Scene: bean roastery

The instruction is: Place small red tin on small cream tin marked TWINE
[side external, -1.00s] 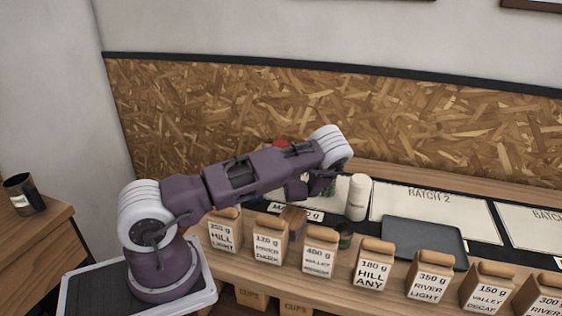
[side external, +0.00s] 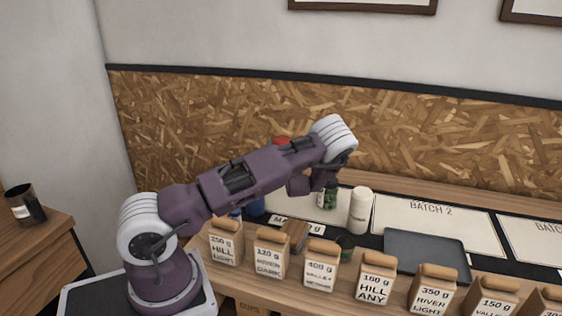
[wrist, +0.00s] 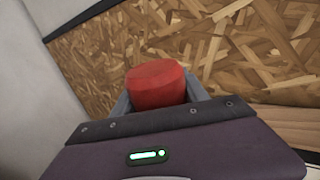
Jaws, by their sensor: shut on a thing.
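The small red tin (wrist: 157,82) fills the space between the two grey fingers of my gripper (wrist: 159,95) in the wrist view, with its flat top showing. My gripper is shut on it and holds it up against a background of chipboard wall. In the side external view a bit of red (side external: 283,140) shows just above my arm, likely the same tin; my arm hides the rest of it and the fingertips. I cannot make out any tin marked TWINE; it may be behind my arm.
A white cylinder (side external: 360,211) and a green jar (side external: 327,198) stand on the counter near my wrist. A blue item (side external: 256,207) is partly behind my arm. A row of labelled paper bags (side external: 321,264) lines the front. A dark tray (side external: 426,255) lies to the right.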

